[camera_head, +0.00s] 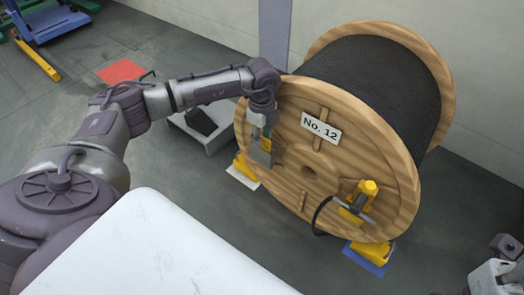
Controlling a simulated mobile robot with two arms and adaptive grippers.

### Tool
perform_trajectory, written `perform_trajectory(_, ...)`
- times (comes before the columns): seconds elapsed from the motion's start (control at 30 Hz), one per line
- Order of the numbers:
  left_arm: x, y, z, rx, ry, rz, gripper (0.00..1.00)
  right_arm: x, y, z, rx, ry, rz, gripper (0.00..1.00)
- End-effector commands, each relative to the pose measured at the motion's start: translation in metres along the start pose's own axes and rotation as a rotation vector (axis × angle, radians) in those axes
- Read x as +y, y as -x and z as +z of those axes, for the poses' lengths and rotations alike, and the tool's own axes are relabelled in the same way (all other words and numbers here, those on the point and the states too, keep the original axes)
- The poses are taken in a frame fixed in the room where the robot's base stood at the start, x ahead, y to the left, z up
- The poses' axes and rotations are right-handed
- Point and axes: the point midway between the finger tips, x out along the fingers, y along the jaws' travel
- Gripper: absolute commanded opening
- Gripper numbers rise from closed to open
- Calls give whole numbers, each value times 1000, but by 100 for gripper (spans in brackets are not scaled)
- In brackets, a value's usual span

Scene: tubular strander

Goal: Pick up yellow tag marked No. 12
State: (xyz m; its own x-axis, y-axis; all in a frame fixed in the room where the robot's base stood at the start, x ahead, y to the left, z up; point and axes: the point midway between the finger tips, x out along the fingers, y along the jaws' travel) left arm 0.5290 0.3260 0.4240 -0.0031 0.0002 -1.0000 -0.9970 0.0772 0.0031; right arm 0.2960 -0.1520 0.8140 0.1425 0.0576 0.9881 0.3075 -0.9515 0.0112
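A pale plate with black "No. 12" lettering (321,128) sits on the near wooden face of a large cable reel (290,172). It looks off-white rather than yellow. My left gripper (262,150) points down in front of the reel's left edge, to the left of the plate and apart from it. Whether the fingers are open or shut is unclear.
Yellow chocks stand at the reel's lower left (245,168) and lower right (372,251). A yellow fitting with a dark hose (358,200) is on the reel face. A grey box (205,128) stands behind my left arm. A red mat (121,71) lies farther back.

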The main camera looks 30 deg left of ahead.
Motion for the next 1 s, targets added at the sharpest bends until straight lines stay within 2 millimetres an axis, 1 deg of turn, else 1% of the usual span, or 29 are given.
perform_trajectory(0.07, 0, -5, 0, 1, -1, -1, 35, 0, -1, 0, 8, 1, -3, 38)
perform_trajectory(0.27, 0, -4, 0, 1, -1, -1, 35, 0, -2, 0, 7, 1, -3, 38)
perform_trajectory(0.3, 0, -4, 0, 1, -1, -1, 32, 0, -2, 0, 7, 1, -3, 38)
perform_trajectory(0.37, 0, -4, 0, 1, -1, -1, 22, 0, -2, 0, 7, 1, -3, 38)
perform_trajectory(0.4, 0, -4, 0, 1, -1, -1, 15, 0, -2, 0, 7, 1, -3, 38)
perform_trajectory(0.5, 0, -4, 0, 1, -1, -1, 0, 0, -2, 0, 7, 1, -3, 38)
perform_trajectory(0.87, 0, -3, 0, 1, -1, -2, 0, 0, -2, 0, 7, 0, -3, 38)
perform_trajectory(1.0, -1, 4, 0, 0, -1, -2, 0, 0, -5, -1, 9, 0, -2, 38)
